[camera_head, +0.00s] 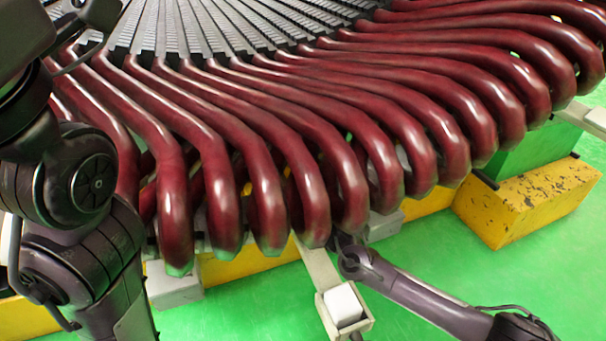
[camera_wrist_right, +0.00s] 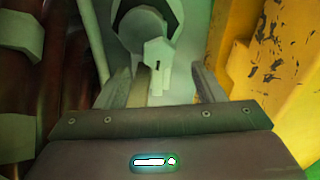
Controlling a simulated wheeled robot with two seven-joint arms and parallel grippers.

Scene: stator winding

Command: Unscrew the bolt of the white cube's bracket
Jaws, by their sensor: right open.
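The white cube (camera_head: 342,305) sits at the near end of a pale bracket (camera_head: 318,268), which runs back under the red coils. My right arm comes in from the right, and its gripper is hidden beneath the coil ends in the head view. In the right wrist view my right gripper (camera_wrist_right: 160,78) is open, one finger on each side of a pale, angular bolt-like part (camera_wrist_right: 157,54). A rounded grey part (camera_wrist_right: 140,28) is just behind it. I cannot tell whether the fingers touch the part. My left arm stands at the left; its gripper is not in view.
Dark red stator coils (camera_head: 268,205) overhang the work area. Yellow support blocks (camera_head: 525,200) stand at right and below the coils. A yellow surface (camera_wrist_right: 275,60) is close on the right in the wrist view. Green floor (camera_head: 430,260) is open in front.

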